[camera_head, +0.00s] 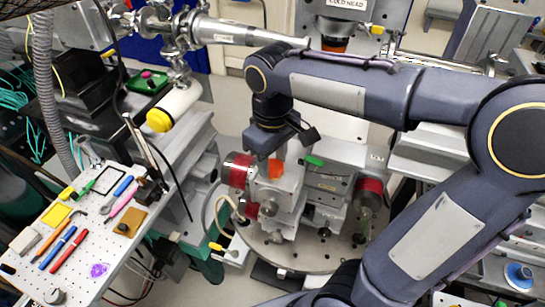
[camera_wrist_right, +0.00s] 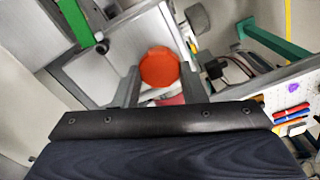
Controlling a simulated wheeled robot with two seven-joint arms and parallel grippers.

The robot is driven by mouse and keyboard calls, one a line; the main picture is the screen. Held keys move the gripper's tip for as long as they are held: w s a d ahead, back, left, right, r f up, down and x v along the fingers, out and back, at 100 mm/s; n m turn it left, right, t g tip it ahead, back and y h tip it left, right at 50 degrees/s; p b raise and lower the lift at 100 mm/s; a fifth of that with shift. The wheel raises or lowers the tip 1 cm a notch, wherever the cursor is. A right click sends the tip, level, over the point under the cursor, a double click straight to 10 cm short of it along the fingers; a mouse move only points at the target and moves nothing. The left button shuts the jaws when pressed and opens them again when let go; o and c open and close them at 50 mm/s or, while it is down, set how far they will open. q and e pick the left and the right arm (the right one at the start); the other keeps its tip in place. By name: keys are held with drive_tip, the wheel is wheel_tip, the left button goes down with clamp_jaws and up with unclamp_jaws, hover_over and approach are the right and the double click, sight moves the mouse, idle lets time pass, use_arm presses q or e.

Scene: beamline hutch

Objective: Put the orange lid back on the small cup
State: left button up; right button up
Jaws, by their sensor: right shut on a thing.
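The orange lid (camera_wrist_right: 160,67) is a round disc that lies between the two fingers of my right gripper (camera_wrist_right: 159,80) in the right wrist view. The gripper is shut on it. In the head view an orange patch of the lid (camera_head: 276,170) shows just below my right gripper (camera_head: 277,158), above the white stage stack. I cannot make out the small cup; it may be hidden under the lid or the gripper. I cannot tell whether the lid touches anything below it. My left gripper is not in view.
The stage stack (camera_head: 283,205) stands on a round perforated plate (camera_head: 335,257), with red-ended motors (camera_head: 238,170) beside it. A green-tipped part (camera_head: 313,160) is close on the right. A pegboard tray with tools (camera_head: 86,245) is at the left. A steel beam pipe (camera_head: 245,34) crosses behind.

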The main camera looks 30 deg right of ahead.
drive_tip(key=shift+f, duration=0.25)
drive_tip(key=o, duration=1)
wheel_tip(320, 180, up, 8)
drive_tip(key=shift+f, duration=0.1)
drive_tip(key=s+f, duration=0.1)
drive_tip(key=s, duration=0.1)
drive_tip(key=s+d+f+m+t+y, duration=0.1)
drive_tip(key=s, duration=0.1)
drive_tip(key=s+f+m+t+y, duration=0.1)
drive_tip(key=s+f, duration=0.1)
drive_tip(key=shift+s+d+f, duration=0.1)
drive_tip(key=shift+s+d, duration=0.05)
drive_tip(key=s+f+m+t, duration=0.1)
drive_tip(key=s+f, duration=0.1)
drive_tip(key=s+a+f+m+t+y, duration=0.1)
drive_tip(key=s+f, duration=0.1)
drive_tip(key=s+a+f+m+t, duration=0.1)
drive_tip(key=f, duration=0.1)
drive_tip(key=shift+s+f+t+y, duration=0.3)
drive_tip(key=shift+s+t+y, duration=0.1)
